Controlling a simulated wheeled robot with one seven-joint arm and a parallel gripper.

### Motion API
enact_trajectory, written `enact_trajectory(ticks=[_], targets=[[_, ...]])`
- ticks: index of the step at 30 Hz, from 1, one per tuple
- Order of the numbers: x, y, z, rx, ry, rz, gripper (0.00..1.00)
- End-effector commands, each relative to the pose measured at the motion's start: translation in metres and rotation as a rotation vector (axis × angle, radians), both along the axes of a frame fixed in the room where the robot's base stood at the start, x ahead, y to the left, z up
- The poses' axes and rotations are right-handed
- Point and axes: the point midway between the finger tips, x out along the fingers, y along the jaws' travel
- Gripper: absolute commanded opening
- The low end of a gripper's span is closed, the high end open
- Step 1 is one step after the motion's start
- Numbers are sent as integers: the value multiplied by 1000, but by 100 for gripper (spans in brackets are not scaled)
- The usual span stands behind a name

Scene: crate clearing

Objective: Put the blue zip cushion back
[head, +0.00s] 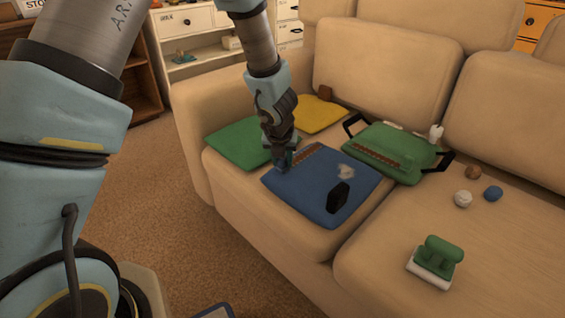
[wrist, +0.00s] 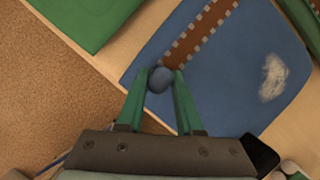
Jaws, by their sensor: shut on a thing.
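The blue zip cushion (head: 305,190) lies flat on the sofa seat, and it also fills much of the wrist view (wrist: 225,85). A brown strip (wrist: 200,35) edged with grey teeth runs along its top from a small blue round knob (wrist: 161,79). A whitish patch (wrist: 272,78) marks its surface. My gripper (head: 284,167) is at the cushion's left edge. In the wrist view, its two green fingers are shut on the blue knob at the near end of the strip.
A black block (head: 338,197) sits on the cushion. Green (head: 235,143) and yellow (head: 320,115) cushions lie behind. A green bag with black handles (head: 395,150) is to the right. Balls (head: 463,198) and a green-and-white item (head: 435,262) lie on the right seat.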

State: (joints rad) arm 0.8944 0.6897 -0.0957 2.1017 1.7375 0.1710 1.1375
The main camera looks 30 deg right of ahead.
Motion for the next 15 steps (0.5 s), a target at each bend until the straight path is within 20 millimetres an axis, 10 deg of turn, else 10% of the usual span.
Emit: enact_trajectory(ticks=[4, 5, 15], targets=[[0, 0, -2, -2, 0, 1, 0], [0, 0, -3, 0, 0, 0, 36], [0, 0, -1, 0, 0, 0, 65]])
